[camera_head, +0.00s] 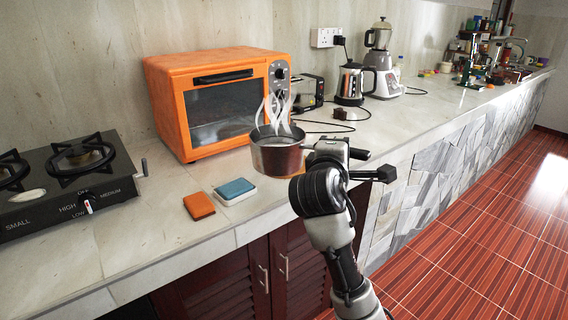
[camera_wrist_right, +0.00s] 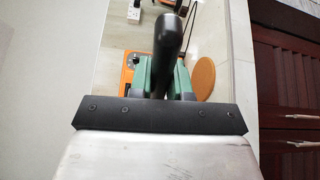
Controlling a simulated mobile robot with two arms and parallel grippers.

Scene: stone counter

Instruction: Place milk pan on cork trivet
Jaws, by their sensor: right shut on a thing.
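The milk pan (camera_head: 277,152) is a steaming metal pot held upright over the counter, in front of the orange oven. My right gripper (camera_head: 335,152) is shut on its handle. In the right wrist view the black handle (camera_wrist_right: 171,45) sits between the green finger pads of the gripper (camera_wrist_right: 166,78). The cork trivet (camera_wrist_right: 204,78) is a round brown disc on the counter, to the right of the handle in that view. In the head view the pan and my arm largely hide the trivet. My left gripper is not in view.
An orange toaster oven (camera_head: 215,100) stands behind the pan. A gas stove (camera_head: 68,180) is at the left. A kettle (camera_head: 351,84) and blender (camera_head: 381,65) stand further back.

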